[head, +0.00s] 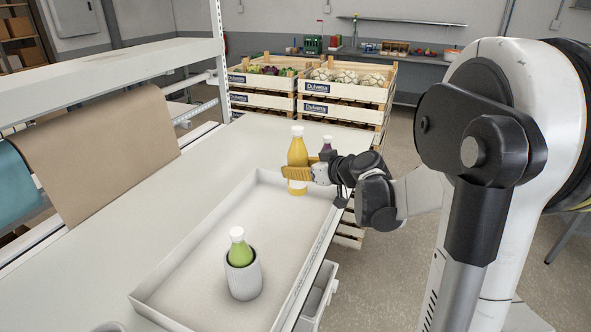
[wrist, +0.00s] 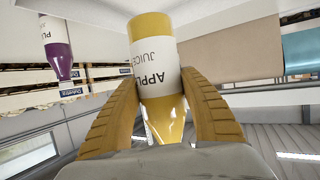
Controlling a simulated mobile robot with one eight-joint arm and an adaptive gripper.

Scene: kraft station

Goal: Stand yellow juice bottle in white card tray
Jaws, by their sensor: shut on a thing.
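The yellow juice bottle (head: 298,152) has a white cap and is upright in the head view, at the far end of the white card tray (head: 190,243). Its base overlaps the tray's far wall in the picture; I cannot tell whether it touches anything below. My gripper (head: 299,174) is shut on the bottle's lower half from the right. In the wrist view the bottle (wrist: 153,42) appears upside down, its apple juice label facing the camera, between my two ridged yellow fingers (wrist: 158,82).
A green bottle (head: 240,250) stands in a white cup (head: 243,277) in the tray's near part. A purple bottle (head: 326,145) is behind my gripper, partly hidden. Crates of vegetables (head: 343,91) stand beyond the table. The tray's far half looks clear. A brown paper roll (head: 100,150) is at left.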

